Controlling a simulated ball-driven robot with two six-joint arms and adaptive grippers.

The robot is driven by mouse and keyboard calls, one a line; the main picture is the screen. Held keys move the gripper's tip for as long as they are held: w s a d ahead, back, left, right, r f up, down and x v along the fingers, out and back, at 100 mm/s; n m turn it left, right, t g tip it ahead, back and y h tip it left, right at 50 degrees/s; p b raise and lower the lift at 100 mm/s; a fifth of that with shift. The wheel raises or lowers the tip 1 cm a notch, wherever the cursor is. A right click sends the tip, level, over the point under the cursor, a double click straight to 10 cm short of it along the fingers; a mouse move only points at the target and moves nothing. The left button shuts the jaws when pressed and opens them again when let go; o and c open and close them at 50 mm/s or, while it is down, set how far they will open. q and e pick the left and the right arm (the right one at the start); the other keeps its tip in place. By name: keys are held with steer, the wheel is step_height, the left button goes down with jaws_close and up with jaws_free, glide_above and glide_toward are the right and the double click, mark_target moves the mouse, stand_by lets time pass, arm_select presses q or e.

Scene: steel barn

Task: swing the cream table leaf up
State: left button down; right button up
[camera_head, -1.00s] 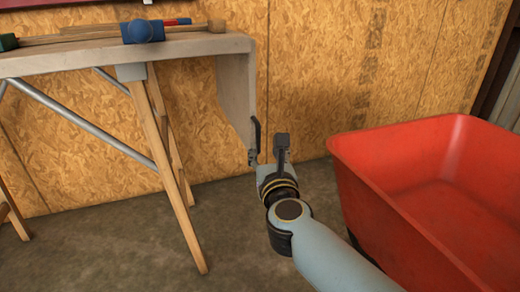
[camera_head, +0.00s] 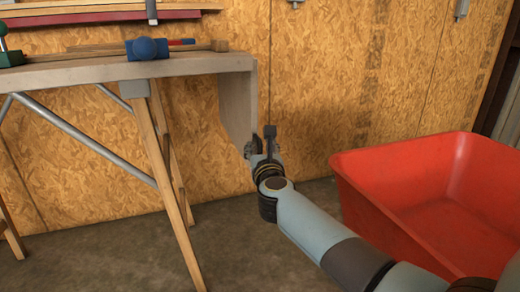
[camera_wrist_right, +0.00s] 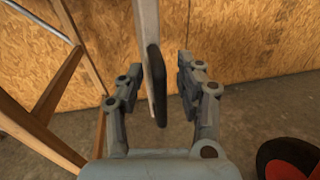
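The cream table leaf (camera_head: 237,104) hangs straight down from the right end of the long cream table (camera_head: 90,71). My right gripper (camera_head: 260,143) is at the leaf's lower right edge, and part of it overlaps that edge in the head view. In the right wrist view the leaf (camera_wrist_right: 148,40) comes down between the two spread fingers. A dark handle (camera_wrist_right: 156,85) on the leaf also lies between them. A gap shows between the handle and the right finger, so my right gripper (camera_wrist_right: 160,80) is open around it. My left gripper is out of view.
A red tub (camera_head: 435,200) stands close to the right of my right arm. A wooden trestle leg (camera_head: 165,175) and a metal brace (camera_head: 80,140) support the table. A blue-headed mallet (camera_head: 148,48) lies on top. The chipboard wall (camera_head: 330,80) is behind.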

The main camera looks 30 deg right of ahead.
jaws_close()
stand_by(0.3)
